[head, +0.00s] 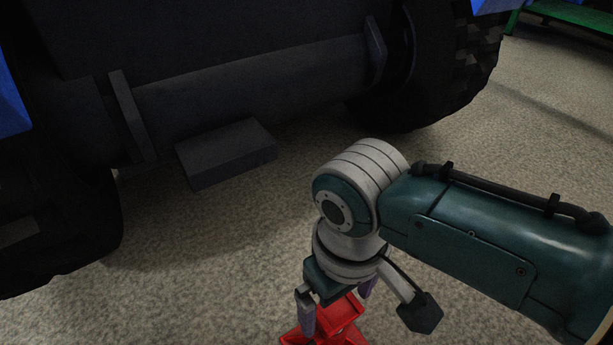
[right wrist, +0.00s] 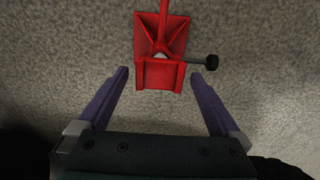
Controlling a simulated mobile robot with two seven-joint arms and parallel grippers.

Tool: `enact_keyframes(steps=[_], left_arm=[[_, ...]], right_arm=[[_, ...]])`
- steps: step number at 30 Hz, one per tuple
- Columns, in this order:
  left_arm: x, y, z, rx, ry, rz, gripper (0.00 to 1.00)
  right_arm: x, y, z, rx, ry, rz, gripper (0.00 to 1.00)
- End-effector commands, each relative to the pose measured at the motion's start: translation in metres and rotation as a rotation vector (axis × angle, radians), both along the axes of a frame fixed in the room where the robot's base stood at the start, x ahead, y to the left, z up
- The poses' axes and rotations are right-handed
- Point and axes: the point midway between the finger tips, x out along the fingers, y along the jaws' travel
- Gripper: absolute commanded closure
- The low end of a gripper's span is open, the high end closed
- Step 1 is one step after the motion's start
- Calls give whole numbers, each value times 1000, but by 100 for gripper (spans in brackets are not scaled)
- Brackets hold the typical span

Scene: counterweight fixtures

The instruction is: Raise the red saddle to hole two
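A red stand (right wrist: 178,36) rests on the speckled floor, with a red bar rising at the top of the right wrist view. Its red box-like part (right wrist: 160,76) lies nearer the gripper; I cannot tell for certain whether this is the saddle. A grey pin with a black knob (right wrist: 211,62) sticks out to the right. Red parts (head: 342,312) also show at the bottom of the head view, partly hidden by my right gripper (head: 337,305). That gripper is open, its purple fingers on either side of the red part, apart from it. The holes cannot be made out.
A dark vehicle axle (head: 250,80) with a block-like piece (head: 226,152) below it spans the upper left. Large tyres (head: 440,75) stand on both sides. A green bench-like thing (head: 575,14) is at the far right. The floor between is clear.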

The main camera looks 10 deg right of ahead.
Motion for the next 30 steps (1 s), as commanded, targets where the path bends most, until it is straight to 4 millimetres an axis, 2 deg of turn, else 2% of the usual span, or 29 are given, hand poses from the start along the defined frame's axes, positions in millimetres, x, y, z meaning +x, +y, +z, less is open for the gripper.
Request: enact_keyframes(steps=[8, 14, 21, 24, 30], left_arm=[[0, 1, 7, 4, 0, -3, 37], [0, 2, 33, 10, 1, -6, 37], [0, 3, 75, 11, 0, -7, 37], [0, 3, 87, 11, -1, -7, 37], [0, 3, 92, 9, 0, -6, 37]], right_arm=[[0, 0, 7, 0, 0, 0, 0], [0, 0, 34, 0, -1, 1, 0], [0, 0, 81, 0, 0, 0, 0], [0, 0, 95, 0, -1, 1, 0], [0, 0, 101, -1, 0, 0, 0]])
